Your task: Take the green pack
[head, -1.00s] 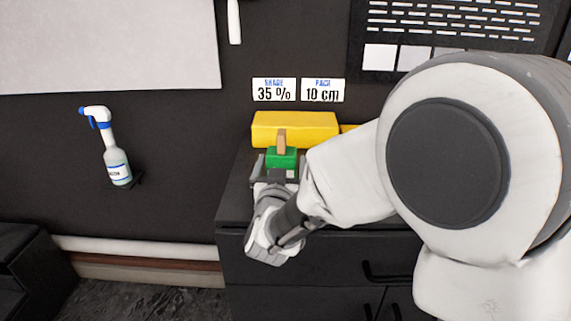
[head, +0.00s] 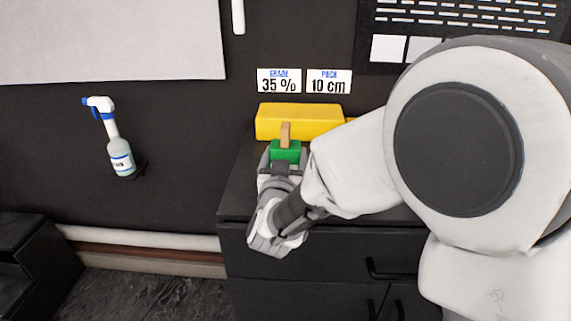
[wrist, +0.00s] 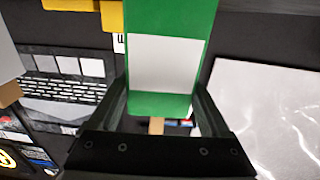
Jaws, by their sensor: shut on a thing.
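The green pack (head: 286,151) is at the left part of the black cabinet top, in front of a yellow block. My gripper (head: 280,166) is shut on it. In the wrist view the green pack (wrist: 172,100), with a blank white label, sits between the two fingers (wrist: 162,110), which press on its sides. In the head view a small tan piece (head: 285,134) stands up just behind or above the green pack. I cannot tell whether the pack touches the cabinet top.
The yellow block (head: 300,121) lies behind the pack on the black cabinet (head: 235,204). Signs reading 35 % (head: 279,81) and 10 cm (head: 329,81) are on the wall above. A spray bottle (head: 119,150) sits on a small wall shelf at left. My arm hides the cabinet's right part.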

